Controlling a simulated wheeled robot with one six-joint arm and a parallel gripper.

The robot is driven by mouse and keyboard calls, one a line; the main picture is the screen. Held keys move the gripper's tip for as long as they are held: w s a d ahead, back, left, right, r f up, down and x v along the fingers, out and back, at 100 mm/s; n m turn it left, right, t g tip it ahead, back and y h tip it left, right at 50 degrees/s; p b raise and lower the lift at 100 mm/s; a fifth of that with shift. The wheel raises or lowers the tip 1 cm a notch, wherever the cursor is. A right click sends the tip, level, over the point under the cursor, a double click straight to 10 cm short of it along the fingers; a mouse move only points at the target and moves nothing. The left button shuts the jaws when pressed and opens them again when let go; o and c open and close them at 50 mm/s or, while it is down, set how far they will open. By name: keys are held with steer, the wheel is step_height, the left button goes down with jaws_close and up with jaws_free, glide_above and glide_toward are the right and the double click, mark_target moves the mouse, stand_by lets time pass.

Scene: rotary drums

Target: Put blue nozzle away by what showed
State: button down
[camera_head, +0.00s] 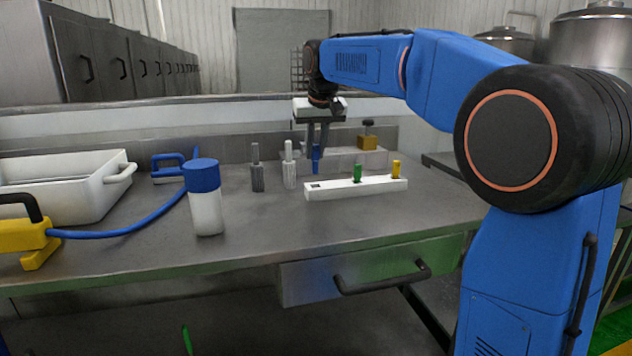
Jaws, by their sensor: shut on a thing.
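The blue nozzle (316,160) is small and upright, held between the fingers of my gripper (318,147). My gripper points down and is shut on it, behind the left part of the white rack. The white rack (335,190) holds a green nozzle (357,174) near its middle and a yellow nozzle (396,169) at its right end. A dark opening (315,185) shows at its left end. I cannot tell whether the blue nozzle's lower end touches anything.
A blue-capped jar (205,200), white tray (85,187) and yellow tool (28,240) are left. The front-middle bench is clear.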

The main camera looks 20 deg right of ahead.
mark_target(316, 163)
steer(key=shift+f, duration=3.25)
steer(key=shift+f, duration=0.15)
steer(key=c, duration=1.6)
jaws_free()
steer(key=shift+c, duration=0.2)
steer(key=v, duration=1.2)
steer(key=shift+s, duration=0.15)
